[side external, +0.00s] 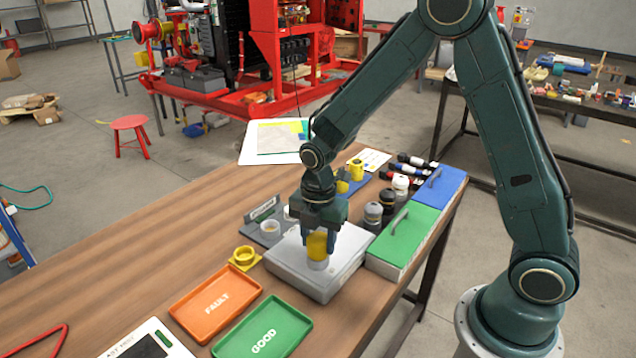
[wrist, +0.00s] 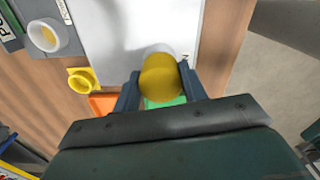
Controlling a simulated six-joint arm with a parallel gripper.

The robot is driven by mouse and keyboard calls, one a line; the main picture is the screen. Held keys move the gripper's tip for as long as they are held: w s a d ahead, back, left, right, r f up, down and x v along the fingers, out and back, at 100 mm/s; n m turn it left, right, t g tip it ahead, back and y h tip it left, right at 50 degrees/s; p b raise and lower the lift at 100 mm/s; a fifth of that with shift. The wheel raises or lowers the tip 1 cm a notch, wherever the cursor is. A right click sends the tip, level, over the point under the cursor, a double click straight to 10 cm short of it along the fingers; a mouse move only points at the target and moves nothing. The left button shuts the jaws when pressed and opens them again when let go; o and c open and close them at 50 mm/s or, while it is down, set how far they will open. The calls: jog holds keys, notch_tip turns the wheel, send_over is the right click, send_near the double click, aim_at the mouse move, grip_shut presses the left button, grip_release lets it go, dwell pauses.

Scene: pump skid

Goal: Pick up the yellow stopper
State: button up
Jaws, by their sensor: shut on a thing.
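The yellow stopper (side external: 317,243) is between the fingers of my gripper (side external: 319,236), above the grey box on the table. My gripper is shut on it. In the wrist view the stopper (wrist: 160,77) shows as a round yellow top between the two fingers of my gripper (wrist: 160,88). A pale cylindrical piece (side external: 318,263) shows directly under the stopper. I cannot tell whether the two touch.
The grey box (side external: 290,270) stands under my gripper. An orange FAULT tray (side external: 205,312) and a green GOOD tray (side external: 285,338) lie in front. A yellow ring part (side external: 244,257) and a white cup (side external: 270,230) are left. Green (side external: 405,240) and blue (side external: 440,188) lidded boxes stand right.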

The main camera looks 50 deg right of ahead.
aim_at(317, 236)
notch_tip(317, 236, up, 20)
jog(key=shift+f, duration=0.25)
dwell(0.3)
jog(key=shift+w+f, duration=0.1)
jog(key=shift+w, duration=0.05)
dwell(0.4)
jog(key=w+a+f, duration=0.3)
jog(key=w+f, duration=0.5)
jog(key=w+a+f, duration=0.3)
jog(key=w+f, duration=0.5)
jog(key=w, duration=0.1)
jog(key=shift+w+a, duration=0.15)
jog(key=shift+a, duration=0.05)
jog(key=shift+f, duration=0.25)
jog(key=shift+f, duration=2.5)
jog(key=shift+f, duration=1.55)
